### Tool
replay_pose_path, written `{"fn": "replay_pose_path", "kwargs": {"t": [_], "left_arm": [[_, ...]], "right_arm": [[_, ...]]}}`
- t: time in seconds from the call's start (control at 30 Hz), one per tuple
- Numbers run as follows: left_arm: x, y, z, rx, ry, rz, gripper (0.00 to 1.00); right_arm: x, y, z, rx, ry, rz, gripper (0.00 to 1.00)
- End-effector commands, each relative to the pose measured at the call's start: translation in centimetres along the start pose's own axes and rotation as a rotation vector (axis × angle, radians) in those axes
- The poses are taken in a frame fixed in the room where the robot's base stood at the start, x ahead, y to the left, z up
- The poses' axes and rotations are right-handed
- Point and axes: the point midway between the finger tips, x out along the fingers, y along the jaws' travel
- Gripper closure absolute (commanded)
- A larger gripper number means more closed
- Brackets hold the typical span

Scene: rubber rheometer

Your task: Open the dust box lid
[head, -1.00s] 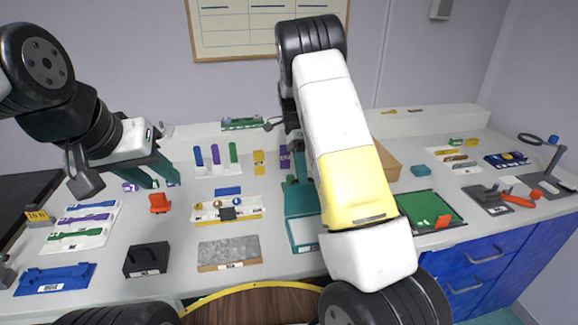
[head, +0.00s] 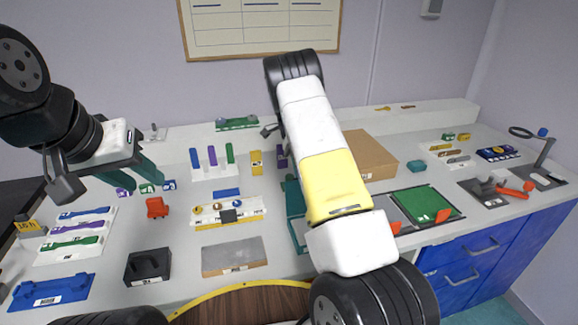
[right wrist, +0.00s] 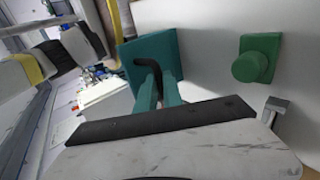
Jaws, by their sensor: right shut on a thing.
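The teal dust box (head: 296,228) stands on the bench, mostly hidden behind my right arm in the head view. In the right wrist view, a square teal lid (right wrist: 170,50) with a black bent handle (right wrist: 148,68) is in front of my right gripper (right wrist: 157,85). The teal fingers are shut on the handle. The lid looks tilted, but its contact with the box is hidden. In the head view my right gripper is hidden by its own arm. My left gripper (head: 143,178) is open and empty, above the bench at the left.
A cardboard box (head: 372,158) is right of my right arm, and a green mat tray (head: 425,203) is nearer the front. A green knob (right wrist: 252,62) is beside the lid.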

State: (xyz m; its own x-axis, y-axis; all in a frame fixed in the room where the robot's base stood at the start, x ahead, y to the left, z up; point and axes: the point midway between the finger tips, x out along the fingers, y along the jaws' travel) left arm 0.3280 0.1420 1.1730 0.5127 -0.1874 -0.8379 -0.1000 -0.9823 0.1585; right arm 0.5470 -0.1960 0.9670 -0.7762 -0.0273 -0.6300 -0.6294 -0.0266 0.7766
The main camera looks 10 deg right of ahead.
Motion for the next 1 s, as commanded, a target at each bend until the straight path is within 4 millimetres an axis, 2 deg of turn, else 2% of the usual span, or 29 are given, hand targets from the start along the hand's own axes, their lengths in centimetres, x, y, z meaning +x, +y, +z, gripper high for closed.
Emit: {"fn": "replay_pose_path", "kwargs": {"t": [0.1,0.13,0.23,0.63,0.83,1.0], "left_arm": [[0.0,0.0,0.0,0.0,0.0,0.0,0.64],[0.0,0.0,0.0,0.0,0.0,0.0,0.64],[0.0,0.0,0.0,0.0,0.0,0.0,0.64],[0.0,0.0,0.0,0.0,0.0,0.0,0.64],[0.0,0.0,0.0,0.0,0.0,0.0,0.64],[0.0,0.0,0.0,0.0,0.0,0.0,0.64]], "right_arm": [[0.0,0.0,0.0,-0.002,0.0,0.0,1.0],[0.0,0.0,0.0,-0.002,0.0,0.0,0.87],[0.0,0.0,0.0,-0.002,0.0,-0.001,0.68],[-0.4,0.4,0.0,0.0,0.0,-0.003,0.67],[-2.4,2.8,0.0,0.0,0.0,-0.006,0.67],[-0.1,4.9,1.3,-0.003,-0.001,0.002,0.67]]}}
